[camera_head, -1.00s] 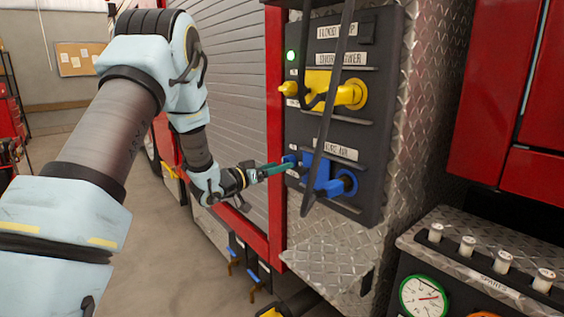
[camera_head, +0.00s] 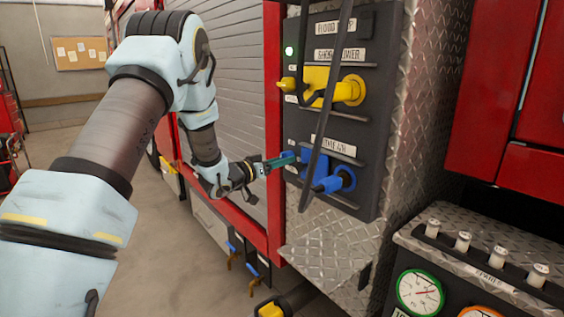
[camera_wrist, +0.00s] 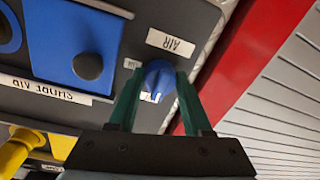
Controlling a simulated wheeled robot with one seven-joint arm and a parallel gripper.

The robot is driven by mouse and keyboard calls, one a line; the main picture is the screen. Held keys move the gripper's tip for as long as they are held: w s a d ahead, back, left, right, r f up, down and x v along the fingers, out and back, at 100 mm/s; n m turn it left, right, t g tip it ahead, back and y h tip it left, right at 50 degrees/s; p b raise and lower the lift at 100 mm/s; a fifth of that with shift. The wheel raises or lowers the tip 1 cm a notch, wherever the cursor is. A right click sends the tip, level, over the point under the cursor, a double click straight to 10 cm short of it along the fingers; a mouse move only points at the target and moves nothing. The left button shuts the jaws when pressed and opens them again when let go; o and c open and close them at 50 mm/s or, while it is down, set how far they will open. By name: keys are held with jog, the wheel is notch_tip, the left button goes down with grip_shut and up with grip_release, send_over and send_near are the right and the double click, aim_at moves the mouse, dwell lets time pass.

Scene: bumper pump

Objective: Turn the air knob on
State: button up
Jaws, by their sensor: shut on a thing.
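The blue air knob (camera_wrist: 158,76) sits on the dark panel under a label reading AIR, which appears upside down in the wrist view. A pale mark on the knob points toward the bottom of that view, near a small, partly covered label. My gripper (camera_wrist: 159,84) has its two green fingers on either side of the knob, shut on it. In the head view my gripper (camera_head: 281,160) reaches the left edge of the panel, and its fingers largely hide the knob there.
A blue block (camera_head: 316,166) with a plugged fitting is right of the knob. A yellow fitting (camera_head: 333,88) sits above. A dark hose (camera_head: 325,110) hangs before the panel. A red post (camera_head: 273,130) and grey shutter (camera_head: 236,75) are left. Gauges (camera_head: 420,291) stand lower right.

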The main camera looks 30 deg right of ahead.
grip_shut()
jog(key=shift+f+m+b, duration=0.15)
jog(key=shift+m+b, duration=0.15)
jog(key=shift+b, duration=0.4)
jog(key=shift+f+m+b, duration=0.15)
jog(key=shift+m+b, duration=0.45)
jog(key=shift+b, duration=0.45)
jog(key=m+b, duration=0.4)
jog(key=b, duration=0.3)
jog(key=shift+w+f, duration=0.15)
jog(key=m+b, duration=0.4)
jog(key=b, duration=0.1)
jog(key=m+b, duration=0.3)
jog(key=b, duration=0.2)
jog(key=shift+w+m+g+h+b, duration=0.1)
jog(key=shift+m+g+h+b, duration=0.2)
jog(key=shift+m+g+h, duration=0.1)
jog(key=m+b, duration=0.3)
jog(key=b, duration=0.1)
jog(key=shift+r, duration=0.2)
jog(key=shift+w+a+r+m+b, duration=0.1)
jog(key=shift+r+m+b, duration=0.05)
jog(key=shift+m+b, duration=0.7)
jog(key=shift+r+m, duration=0.1)
jog(key=shift+m, duration=0.15)
